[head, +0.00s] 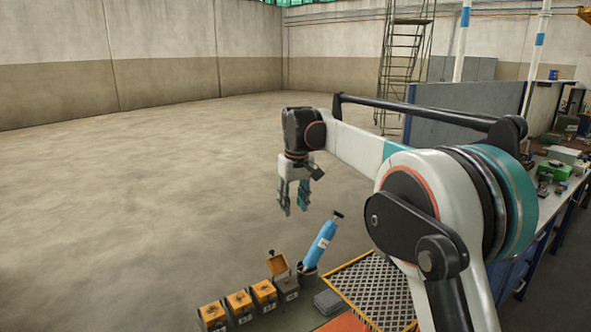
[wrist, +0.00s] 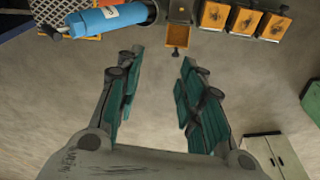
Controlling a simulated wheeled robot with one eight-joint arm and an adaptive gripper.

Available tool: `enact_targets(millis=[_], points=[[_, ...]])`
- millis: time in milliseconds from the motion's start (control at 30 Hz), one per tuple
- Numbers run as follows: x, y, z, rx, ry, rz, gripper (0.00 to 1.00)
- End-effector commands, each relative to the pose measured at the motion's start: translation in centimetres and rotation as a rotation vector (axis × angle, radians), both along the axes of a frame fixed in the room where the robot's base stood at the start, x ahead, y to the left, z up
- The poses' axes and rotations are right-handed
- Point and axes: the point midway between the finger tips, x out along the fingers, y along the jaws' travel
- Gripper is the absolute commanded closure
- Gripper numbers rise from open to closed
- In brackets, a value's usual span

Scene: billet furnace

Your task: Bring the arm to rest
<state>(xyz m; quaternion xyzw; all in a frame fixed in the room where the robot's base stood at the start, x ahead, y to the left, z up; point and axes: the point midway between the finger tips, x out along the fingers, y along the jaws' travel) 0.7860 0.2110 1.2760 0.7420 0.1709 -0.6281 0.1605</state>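My gripper (head: 294,205) hangs from my outstretched arm, pointing down, above and left of the blue cylinder in the head view. In the wrist view my gripper (wrist: 158,95) has its two teal-padded fingers spread wide apart with nothing between them, only bare floor behind. No object touches it in either view.
A blue cylinder (head: 321,243) leans in a dark cup; it also shows in the wrist view (wrist: 105,20). A yellow-edged grate (head: 372,288) lies right. Open floor spreads left.

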Motion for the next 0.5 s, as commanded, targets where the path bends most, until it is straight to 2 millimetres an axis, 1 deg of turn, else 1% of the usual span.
enact_targets(millis=[33, 100, 167, 300, 367, 500], points=[[-1.2, -1.1, 0.5, 0.004, -0.014, -0.015, 0.65], [-2.7, -2.5, 1.4, 0.011, -0.035, -0.039, 0.65], [-4.1, -3.7, 2.0, 0.017, -0.051, -0.059, 0.65], [-7.6, -6.4, 2.9, 0.030, -0.094, -0.103, 0.65], [-9.2, -7.5, 3.1, 0.036, -0.111, -0.122, 0.65], [-13.2, -10.0, 3.2, 0.048, -0.153, -0.166, 0.65]])
